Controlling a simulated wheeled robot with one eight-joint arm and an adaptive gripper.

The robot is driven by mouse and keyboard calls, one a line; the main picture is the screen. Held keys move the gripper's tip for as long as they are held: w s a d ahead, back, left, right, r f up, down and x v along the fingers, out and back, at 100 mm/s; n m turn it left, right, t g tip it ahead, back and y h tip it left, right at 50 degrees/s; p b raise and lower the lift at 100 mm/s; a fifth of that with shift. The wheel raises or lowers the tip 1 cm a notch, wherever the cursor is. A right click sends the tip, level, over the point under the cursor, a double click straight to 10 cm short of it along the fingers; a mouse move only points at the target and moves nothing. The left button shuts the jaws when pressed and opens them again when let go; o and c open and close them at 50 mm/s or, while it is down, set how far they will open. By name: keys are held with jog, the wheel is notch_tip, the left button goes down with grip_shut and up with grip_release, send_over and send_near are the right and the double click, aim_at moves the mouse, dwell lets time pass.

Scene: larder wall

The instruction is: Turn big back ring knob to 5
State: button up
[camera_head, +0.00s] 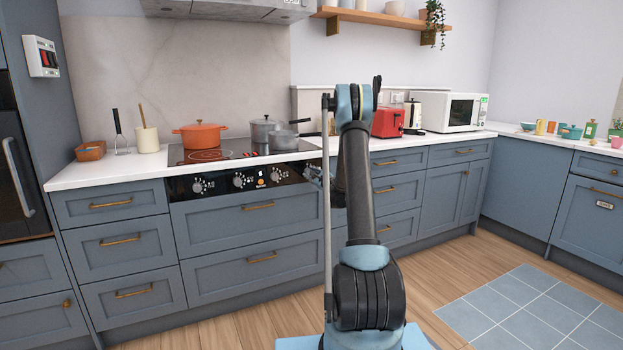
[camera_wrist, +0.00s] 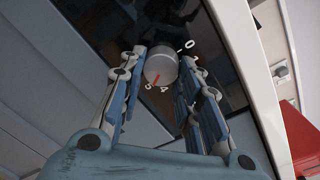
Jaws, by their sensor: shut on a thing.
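A silver round knob (camera_wrist: 160,66) sits on a black glossy panel in the wrist view, with white numbers around it. Its red mark points down-left, close to the numbers 4 and what looks like 5. My gripper (camera_wrist: 165,58) is shut on this knob, one finger on each side. In the head view, my gripper (camera_head: 314,174) is at the right end of the black control panel (camera_head: 222,184), where it covers the held knob. Other knobs show on the panel: one at left (camera_head: 198,186), one mid-panel (camera_head: 240,180) and one farther right (camera_head: 276,174). I cannot read which ring each knob serves.
An orange pot (camera_head: 200,136) and grey pans (camera_head: 264,128) stand on the hob above the panel. A red toaster (camera_head: 387,122) and a white microwave (camera_head: 449,110) stand to the right. Drawer handles (camera_head: 259,206) project below the panel.

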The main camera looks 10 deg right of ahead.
jog(key=o, duration=1.1)
jog(key=shift+c, duration=0.2)
jog(key=v, duration=1.2)
jog(key=shift+a, duration=0.1)
